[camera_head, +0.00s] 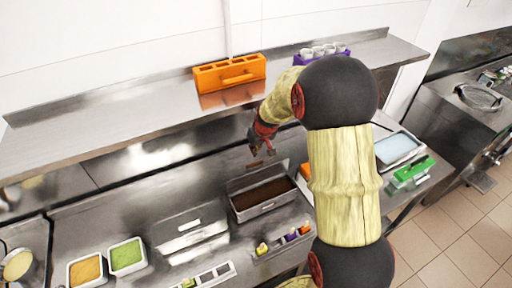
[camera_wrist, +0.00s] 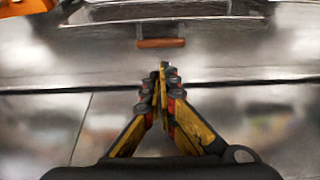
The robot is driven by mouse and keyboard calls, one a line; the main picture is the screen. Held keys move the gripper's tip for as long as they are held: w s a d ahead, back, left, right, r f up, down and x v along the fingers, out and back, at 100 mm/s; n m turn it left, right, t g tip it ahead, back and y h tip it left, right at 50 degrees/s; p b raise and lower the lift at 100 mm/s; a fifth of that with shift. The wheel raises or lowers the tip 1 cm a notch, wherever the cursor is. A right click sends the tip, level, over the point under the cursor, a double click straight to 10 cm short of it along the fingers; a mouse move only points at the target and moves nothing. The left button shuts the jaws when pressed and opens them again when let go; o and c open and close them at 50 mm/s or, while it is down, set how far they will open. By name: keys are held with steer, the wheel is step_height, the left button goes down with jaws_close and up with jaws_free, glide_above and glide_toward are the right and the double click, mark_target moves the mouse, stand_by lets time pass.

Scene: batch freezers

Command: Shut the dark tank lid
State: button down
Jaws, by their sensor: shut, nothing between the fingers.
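The dark tank (camera_head: 236,206) is a steel bin of dark brown contents set in the counter. Its steel lid (camera_head: 243,181) stands raised at the back edge, so the tank is open. A small brown handle (camera_head: 254,163) shows at the lid's top. My gripper (camera_head: 256,151) is just above and behind the lid, close to the handle but seemingly apart from it. In the wrist view my gripper (camera_wrist: 163,68) has its fingers together with nothing between them. A brown bar (camera_wrist: 160,43) lies beyond the fingertips there; I cannot tell if it is the lid's handle.
A steel shelf (camera_head: 120,113) runs above the counter, bearing an orange rack (camera_head: 230,73) and a purple holder (camera_head: 312,58) of cups. A closed steel lid (camera_head: 182,238) is left of the tank. Small bottles (camera_head: 262,248) stand in front.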

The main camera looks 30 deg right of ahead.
mark_target(256, 172)
steer(key=x, duration=0.6)
steer(key=shift+a+f+p, duration=0.15)
steer(key=shift+f+p, duration=0.1)
steer(key=shift+p, duration=0.1)
steer(key=shift+w+f+b, duration=0.1)
steer(key=shift+b, duration=0.35)
steer(key=shift+b, duration=0.4)
